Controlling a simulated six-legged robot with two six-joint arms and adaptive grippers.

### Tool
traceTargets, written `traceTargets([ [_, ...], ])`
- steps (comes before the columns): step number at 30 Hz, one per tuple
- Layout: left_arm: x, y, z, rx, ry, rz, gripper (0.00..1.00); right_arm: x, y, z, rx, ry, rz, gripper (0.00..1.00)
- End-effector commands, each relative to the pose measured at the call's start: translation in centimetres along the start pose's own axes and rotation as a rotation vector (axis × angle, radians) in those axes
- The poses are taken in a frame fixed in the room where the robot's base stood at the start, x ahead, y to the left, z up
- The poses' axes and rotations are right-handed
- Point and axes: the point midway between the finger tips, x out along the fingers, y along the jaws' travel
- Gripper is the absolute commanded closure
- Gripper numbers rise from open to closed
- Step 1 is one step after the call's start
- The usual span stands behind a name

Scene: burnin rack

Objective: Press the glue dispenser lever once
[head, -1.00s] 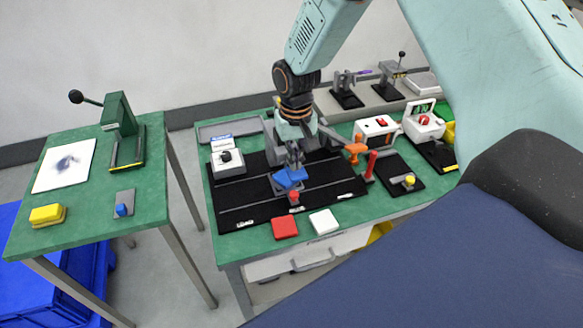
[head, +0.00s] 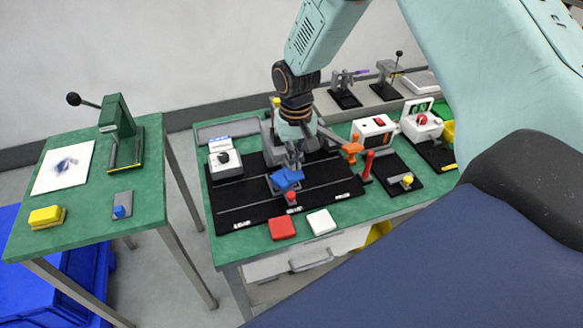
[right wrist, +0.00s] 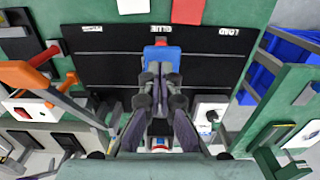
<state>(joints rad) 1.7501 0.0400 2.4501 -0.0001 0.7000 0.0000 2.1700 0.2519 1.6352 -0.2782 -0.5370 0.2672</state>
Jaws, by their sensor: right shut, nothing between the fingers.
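The blue lever pad (head: 286,180) of the glue dispenser shows at the middle of the black mat, with a small red tip (head: 291,196) just in front of it. My right gripper (head: 293,165) is shut and empty, pointing down at the pad. In the right wrist view its closed fingertips (right wrist: 160,75) lie at the near edge of the blue pad (right wrist: 162,60); I cannot tell whether they touch it. A label reading GLUE (right wrist: 161,29) is beyond the pad. The dispenser body is mostly hidden by my gripper. My left gripper is not in view.
A white box with a black knob (head: 225,163) stands left of the dispenser. An orange handle (head: 352,148) and a red post (head: 369,165) stand close on the right. A red block (head: 282,227) and a white block (head: 321,221) lie in front on the green table.

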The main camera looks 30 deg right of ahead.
Motion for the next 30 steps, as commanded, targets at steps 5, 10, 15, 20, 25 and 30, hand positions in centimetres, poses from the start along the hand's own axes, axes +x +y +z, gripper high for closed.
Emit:
traceTargets([
  [5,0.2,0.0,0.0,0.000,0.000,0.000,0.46,0.4,0.0,0.0,0.000,0.000,0.000,1.00],
  [10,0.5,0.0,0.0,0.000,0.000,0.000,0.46,0.9,0.0,0.0,0.000,0.000,0.000,1.00],
  [15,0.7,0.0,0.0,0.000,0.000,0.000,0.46,1.3,0.0,0.0,0.000,0.000,0.000,1.00],
  [20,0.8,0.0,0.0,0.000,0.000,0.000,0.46,1.7,0.0,0.0,0.000,0.000,0.000,1.00],
  [25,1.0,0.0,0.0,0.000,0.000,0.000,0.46,2.0,0.0,0.0,0.000,0.001,0.000,1.00],
  [30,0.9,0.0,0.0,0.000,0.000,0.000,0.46,2.3,0.0,0.0,0.000,0.000,0.000,1.00],
])
